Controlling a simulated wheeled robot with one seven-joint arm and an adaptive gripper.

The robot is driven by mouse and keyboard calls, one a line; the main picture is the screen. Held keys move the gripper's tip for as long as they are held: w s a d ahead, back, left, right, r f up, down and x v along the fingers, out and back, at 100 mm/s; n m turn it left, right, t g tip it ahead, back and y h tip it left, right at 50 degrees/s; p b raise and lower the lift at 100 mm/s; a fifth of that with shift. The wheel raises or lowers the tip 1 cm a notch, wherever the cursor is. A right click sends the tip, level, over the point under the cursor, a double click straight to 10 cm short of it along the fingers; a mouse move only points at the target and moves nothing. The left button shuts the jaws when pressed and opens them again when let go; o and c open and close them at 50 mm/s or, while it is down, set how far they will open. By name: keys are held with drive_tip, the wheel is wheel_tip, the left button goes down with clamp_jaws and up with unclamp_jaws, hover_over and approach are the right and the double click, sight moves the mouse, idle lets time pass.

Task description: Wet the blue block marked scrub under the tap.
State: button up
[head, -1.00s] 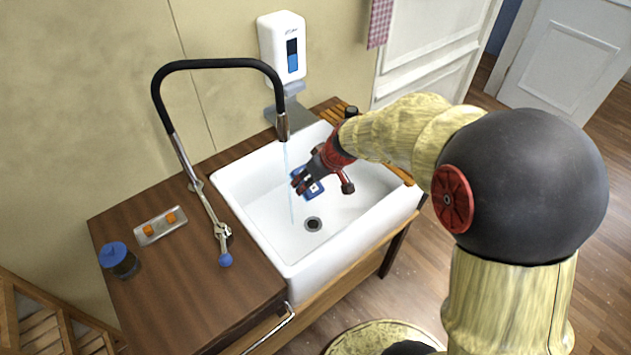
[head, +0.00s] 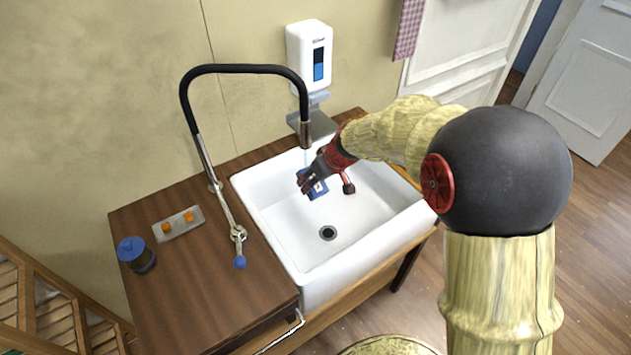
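The blue block (head: 318,190), with a white mark on its face, is inside the basin area, held above the white sink (head: 285,238). The lettering is too small to read. My gripper (head: 308,181) is shut on it, with the dark fingers hiding part of the block. The tap (head: 305,132) has a black arched hose and a metal spout just above my gripper. A thin stream of water (head: 307,157) falls from the spout and ends at my gripper and the block. A lever with a blue knob (head: 240,262) stands beside the sink.
A metal dish (head: 178,224) with orange pieces and a blue-lidded jar (head: 136,254) stand on the wooden counter (head: 205,290) at the left. A white soap dispenser (head: 309,55) hangs on the wall behind the tap. The basin around the drain (head: 328,233) is clear.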

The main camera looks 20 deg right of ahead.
idle(0.3)
drive_tip(key=s+d+b, duration=0.3)
drive_tip(key=s+b, duration=0.1)
drive_tip(key=s, duration=0.3)
drive_tip(key=shift+s+d, duration=0.15)
drive_tip(key=shift+d, duration=0.1)
idle(0.4)
idle(1.2)
drive_tip(key=s+d+r, duration=0.2)
drive_tip(key=s+r, duration=0.2)
drive_tip(key=shift+s, duration=0.25)
idle(0.7)
